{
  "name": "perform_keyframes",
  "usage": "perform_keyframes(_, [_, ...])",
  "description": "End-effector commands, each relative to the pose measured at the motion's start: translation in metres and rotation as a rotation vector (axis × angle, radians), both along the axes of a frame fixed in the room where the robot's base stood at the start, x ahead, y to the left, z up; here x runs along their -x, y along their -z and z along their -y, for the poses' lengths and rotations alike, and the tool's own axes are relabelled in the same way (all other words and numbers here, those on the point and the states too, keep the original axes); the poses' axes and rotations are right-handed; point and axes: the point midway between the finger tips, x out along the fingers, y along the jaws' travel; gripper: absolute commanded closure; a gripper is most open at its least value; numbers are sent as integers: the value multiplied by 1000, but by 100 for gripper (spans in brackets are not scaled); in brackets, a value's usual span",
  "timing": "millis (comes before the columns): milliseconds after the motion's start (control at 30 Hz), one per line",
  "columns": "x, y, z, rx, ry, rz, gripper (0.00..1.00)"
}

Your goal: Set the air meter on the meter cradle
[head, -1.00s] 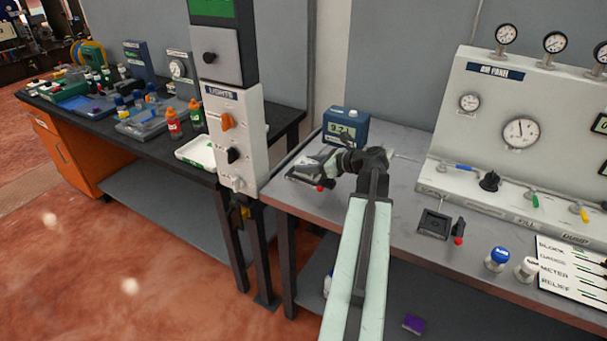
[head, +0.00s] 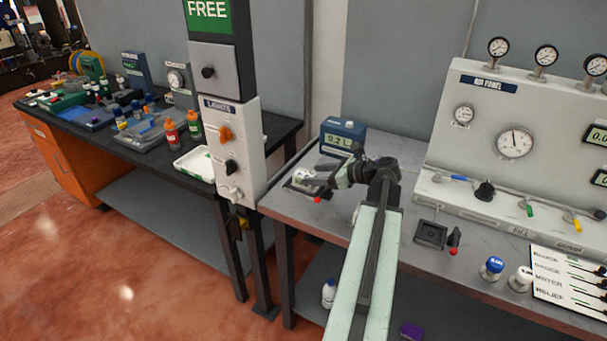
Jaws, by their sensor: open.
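A small white piece (head: 302,177), which looks like the air meter, sits in or on a dark square holder (head: 293,188) with a red knob at its corner, near the left end of the grey bench. My gripper (head: 314,174) is open, its fingers pointing left at the right side of the white piece. Whether the fingers touch it, I cannot tell. The holder looks like the meter cradle; its right part is partly hidden by my fingers. A similar dark square holder (head: 431,234) with a red-tipped lever stands empty further right.
A blue box with a digital display (head: 342,136) stands just behind my gripper. The air panel (head: 510,150) with gauges and valves fills the back right. Blue-capped (head: 492,267) and white (head: 521,279) containers and a label card (head: 568,280) lie front right. A lights post (head: 232,150) stands left.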

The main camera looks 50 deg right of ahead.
Motion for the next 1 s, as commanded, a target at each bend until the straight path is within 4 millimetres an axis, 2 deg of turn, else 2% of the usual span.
perform_keyframes(33, [13,-11,3,-1,4,0,36])
perform_keyframes(133, [34,-20,8,0,2,0,36])
perform_keyframes(333, [60,-28,15,0,0,0,36])
perform_keyframes(467, [65,-29,16,1,-1,0,36])
perform_keyframes(1000, [65,-28,15,1,-1,0,36])
